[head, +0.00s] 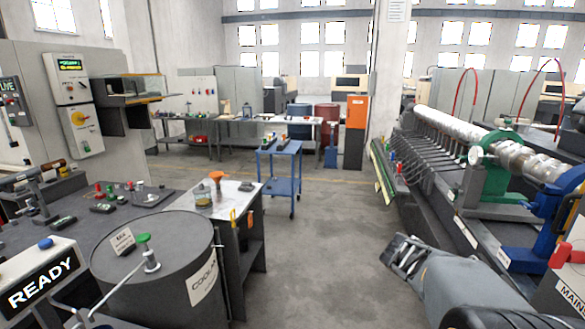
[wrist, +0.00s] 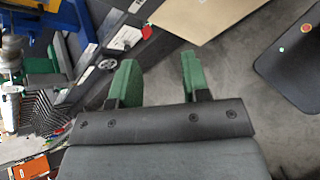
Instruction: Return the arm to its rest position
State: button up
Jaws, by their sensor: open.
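My gripper (head: 403,256) shows at the lower right of the head view, at the end of my grey arm (head: 450,285). It hangs over the grey floor, to the left of the large machine. In the wrist view my gripper (wrist: 158,75) has its two green finger pads apart, with nothing between them. Past the fingers lie bare floor and a tan panel. The arm runs out of the head view at the lower right, so its full pose is hidden.
A grey drum (head: 155,245) with a green-knobbed valve stands at lower left beside a workbench (head: 80,225). A blue cart (head: 280,165) stands mid-floor. The long machine with a pale shaft (head: 480,135) fills the right side. The floor (head: 325,250) between is clear.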

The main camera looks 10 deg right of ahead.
jog(key=s+a+m+t+y, duration=0.1)
jog(key=a+m+t+y, duration=0.2)
jog(key=a, duration=0.9)
jog(key=s+a+f+m+t+y, duration=0.1)
jog(key=s+a+m+t+y, duration=0.1)
jog(key=a+m+t+y, duration=0.2)
jog(key=a+t+y, duration=0.1)
jog(key=a+y, duration=0.2)
jog(key=a, duration=0.5)
jog(key=shift+s+a, duration=0.3)
jog(key=shift+a, duration=0.05)
jog(key=shift+d+m, duration=0.1)
jog(key=shift+m, duration=0.2)
